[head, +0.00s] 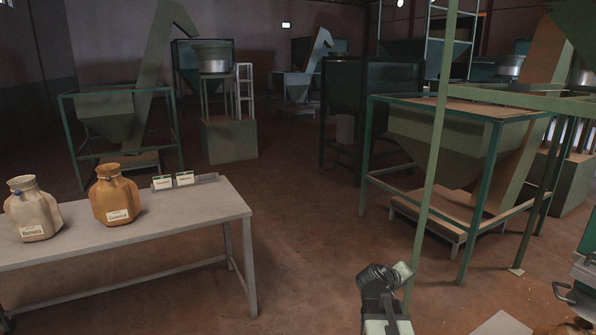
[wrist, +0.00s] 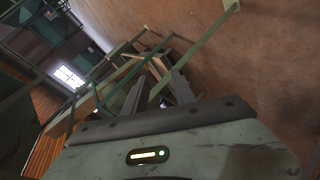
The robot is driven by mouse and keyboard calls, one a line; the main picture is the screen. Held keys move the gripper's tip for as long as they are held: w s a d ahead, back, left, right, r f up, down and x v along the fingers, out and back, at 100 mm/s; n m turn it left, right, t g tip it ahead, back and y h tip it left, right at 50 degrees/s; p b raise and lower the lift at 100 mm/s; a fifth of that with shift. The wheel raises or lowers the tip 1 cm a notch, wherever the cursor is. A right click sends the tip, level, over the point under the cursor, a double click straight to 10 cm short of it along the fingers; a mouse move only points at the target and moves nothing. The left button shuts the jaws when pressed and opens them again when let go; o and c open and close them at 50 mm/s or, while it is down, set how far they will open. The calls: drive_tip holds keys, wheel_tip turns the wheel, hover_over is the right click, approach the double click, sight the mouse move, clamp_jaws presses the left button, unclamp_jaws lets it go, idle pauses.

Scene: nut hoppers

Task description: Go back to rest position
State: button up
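My gripper (wrist: 158,84) shows in the wrist view as two dark fingers standing apart, with nothing seen between them. It is tilted over the hall, with green metal frames and brown floor beyond the fingers. In the head view, part of my arm (head: 383,290) rises at the bottom, right of centre. I cannot make out the fingers there.
A grey table (head: 190,222) at left holds two sacks, a pale one (head: 33,212) and a brown one (head: 115,197), and small labelled cards (head: 174,181). A green hopper (head: 440,140) stands at right. The brown floor (head: 310,235) between is clear.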

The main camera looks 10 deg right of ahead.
drive_tip(key=s+a+f+g+y, duration=0.1)
drive_tip(key=a+f+y, duration=0.25)
drive_tip(key=a, duration=0.65)
drive_tip(key=s+a+f+g+y, duration=0.1)
drive_tip(key=a+f+y, duration=0.1)
drive_tip(key=a+f, duration=0.5)
drive_tip(key=s+a+f+m+g+y, duration=0.1)
drive_tip(key=s+a+g+y, duration=0.35)
drive_tip(key=s+a, duration=0.8)
wheel_tip(320, 180, up, 20)
drive_tip(key=w+a+p, duration=0.1)
drive_tip(key=w+p, duration=0.1)
drive_tip(key=p, duration=1.8)
drive_tip(key=shift+w+a, duration=0.3)
drive_tip(key=shift+a, duration=0.05)
drive_tip(key=shift+f, duration=0.1)
